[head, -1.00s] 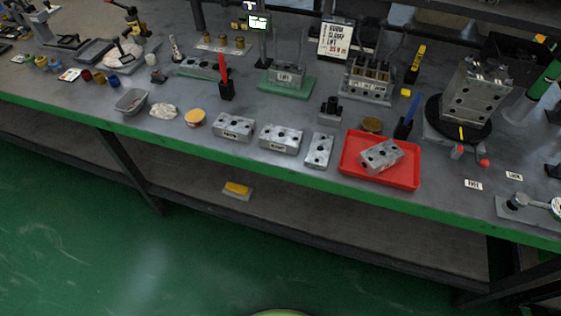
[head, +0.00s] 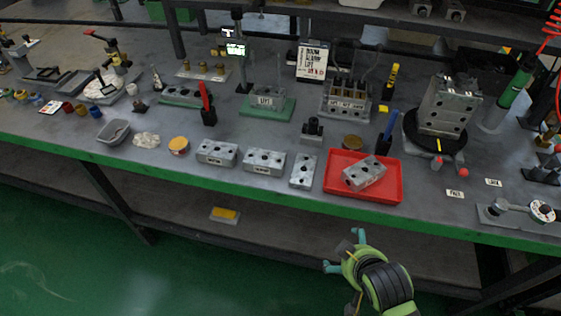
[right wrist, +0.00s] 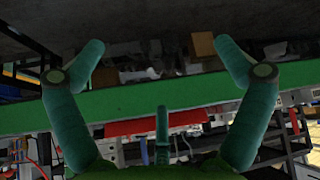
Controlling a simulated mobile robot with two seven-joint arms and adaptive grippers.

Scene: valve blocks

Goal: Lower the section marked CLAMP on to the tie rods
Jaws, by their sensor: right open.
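Several grey valve sections stand along the front of the bench: one at left (head: 216,152), one in the middle (head: 264,161) and a narrow one (head: 303,170). Another section (head: 364,173) lies askew in the red tray (head: 334,186). Their labels are too small to read, so I cannot tell which is marked CLAMP. Thin upright rods rise from the green-based fixture (head: 267,103) behind them; whether these are the tie rods is unclear. My right gripper (head: 345,251) is open and empty, in front of the bench and below its edge. In the right wrist view its fingers (right wrist: 160,50) are spread. My left gripper is out of view.
A stacked block (head: 446,107) stands on a black turntable at right. A blue upright tool (head: 386,135) and a red one (head: 207,104) stand behind the sections. A gauge (head: 541,211) lies at the right front.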

